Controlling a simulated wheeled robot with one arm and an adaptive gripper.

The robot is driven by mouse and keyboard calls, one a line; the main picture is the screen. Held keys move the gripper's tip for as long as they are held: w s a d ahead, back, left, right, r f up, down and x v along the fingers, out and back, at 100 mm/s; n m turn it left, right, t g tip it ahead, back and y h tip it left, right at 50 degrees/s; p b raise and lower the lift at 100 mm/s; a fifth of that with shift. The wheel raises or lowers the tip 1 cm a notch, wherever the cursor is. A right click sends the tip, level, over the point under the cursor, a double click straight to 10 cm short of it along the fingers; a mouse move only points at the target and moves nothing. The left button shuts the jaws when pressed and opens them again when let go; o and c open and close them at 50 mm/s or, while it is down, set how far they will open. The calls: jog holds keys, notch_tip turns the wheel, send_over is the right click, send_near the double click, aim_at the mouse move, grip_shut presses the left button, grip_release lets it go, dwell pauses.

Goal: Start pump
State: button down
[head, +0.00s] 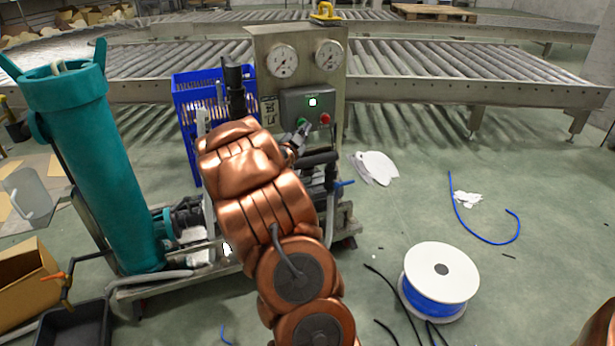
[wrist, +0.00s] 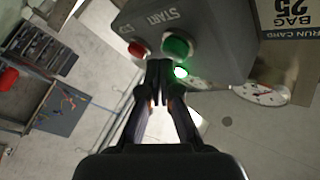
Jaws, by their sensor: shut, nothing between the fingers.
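The grey control box (head: 296,103) is fixed to the front of a metal panel below two gauges. It carries a green button (wrist: 177,47) by the word START and a red button (wrist: 137,49) beside it. The red button (head: 325,118) shows in the head view right of the green one. A small lamp (wrist: 181,72) on the box glows bright green; it looks nearly white in the head view (head: 313,102). My gripper (wrist: 158,66) is shut and empty, its fingertips close to the green button. I cannot tell whether they touch it.
Two round gauges (head: 282,60) sit above the box. A teal cylinder (head: 118,180) and pump piping stand at left, with a blue crate (head: 190,95) behind. A roller conveyor (head: 440,75) runs behind. A blue-wound spool (head: 440,280) lies right on mostly open floor.

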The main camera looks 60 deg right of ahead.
jog(key=s+a+b, duration=0.2)
jog(key=s+a, duration=0.1)
jog(key=s, duration=0.2)
jog(key=shift+a+b, duration=0.15)
jog(key=shift+b, duration=0.15)
dwell(0.4)
